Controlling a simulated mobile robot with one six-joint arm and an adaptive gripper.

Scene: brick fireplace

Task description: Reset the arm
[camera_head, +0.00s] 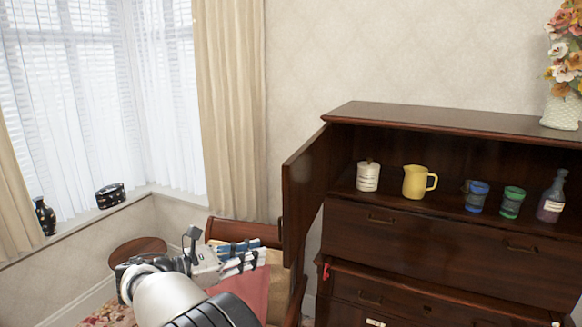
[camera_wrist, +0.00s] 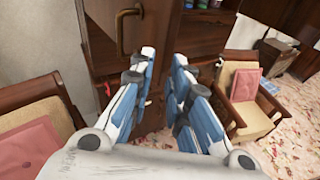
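My gripper (camera_head: 243,255) is at the lower left of the head view, in front of and a little below the cabinet's open door (camera_head: 303,190). In the wrist view the two blue and white fingers of my gripper (camera_wrist: 164,75) stand apart with nothing between them, so it is open and empty. The brown door (camera_wrist: 127,25) with its metal handle fills the wrist view's upper middle, beyond the fingers. I cannot tell whether any finger touches it.
The dark wooden cabinet (camera_head: 440,250) holds a white jar (camera_head: 368,176), a yellow pitcher (camera_head: 416,182), two small cups and a bottle (camera_head: 552,198). A chair with a pink cushion (camera_head: 245,290) is close behind my arm. Another armchair (camera_wrist: 247,97) stands at right in the wrist view.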

